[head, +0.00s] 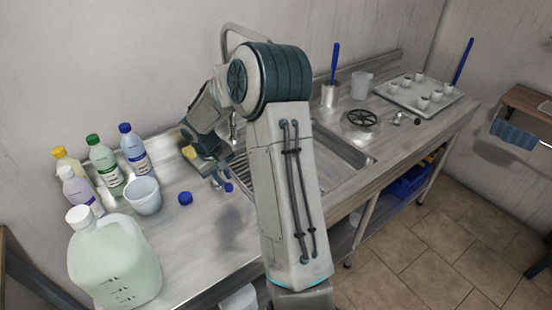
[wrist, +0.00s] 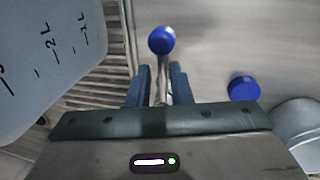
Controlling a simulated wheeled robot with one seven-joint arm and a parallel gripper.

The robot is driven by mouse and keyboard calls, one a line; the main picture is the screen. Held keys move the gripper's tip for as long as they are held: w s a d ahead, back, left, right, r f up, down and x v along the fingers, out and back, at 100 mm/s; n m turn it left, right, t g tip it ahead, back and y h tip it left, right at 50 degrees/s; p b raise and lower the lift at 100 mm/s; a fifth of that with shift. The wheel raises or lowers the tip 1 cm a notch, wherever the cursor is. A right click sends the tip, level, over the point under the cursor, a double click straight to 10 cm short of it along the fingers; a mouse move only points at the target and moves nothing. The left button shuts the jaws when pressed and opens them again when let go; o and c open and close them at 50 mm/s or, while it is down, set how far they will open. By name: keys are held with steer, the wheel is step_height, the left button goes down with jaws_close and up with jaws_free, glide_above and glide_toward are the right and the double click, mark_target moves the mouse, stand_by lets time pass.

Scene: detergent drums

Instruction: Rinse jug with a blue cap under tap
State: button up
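A pale translucent jug (wrist: 48,55) with volume marks, one reading 2L, fills the upper left of the wrist view beside drainboard ribs; its cap is out of view. My gripper (head: 216,180) is low over the counter. In the wrist view my gripper's fingers (wrist: 160,82) are close together around a thin grey stem ending in a blue knob (wrist: 162,40). The knob also shows in the head view (head: 228,187). A loose blue cap (head: 185,198) lies on the counter. A blue-capped bottle (head: 134,155) stands at the back left. The tap (head: 234,125) is partly hidden by my arm.
A large greenish jug (head: 115,260) with a white cap stands front left. A pale cup (head: 143,196) and several bottles stand nearby. The sink (head: 345,155) is right of my arm. A tray of small cups (head: 418,95) is far right.

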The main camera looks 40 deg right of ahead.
steer(key=shift+o, duration=1.3)
steer(key=shift+d, duration=0.2)
steer(key=shift+a, duration=0.2)
steer(key=shift+d, duration=0.2)
steer(key=o, duration=0.4)
steer(key=shift+r, duration=0.1)
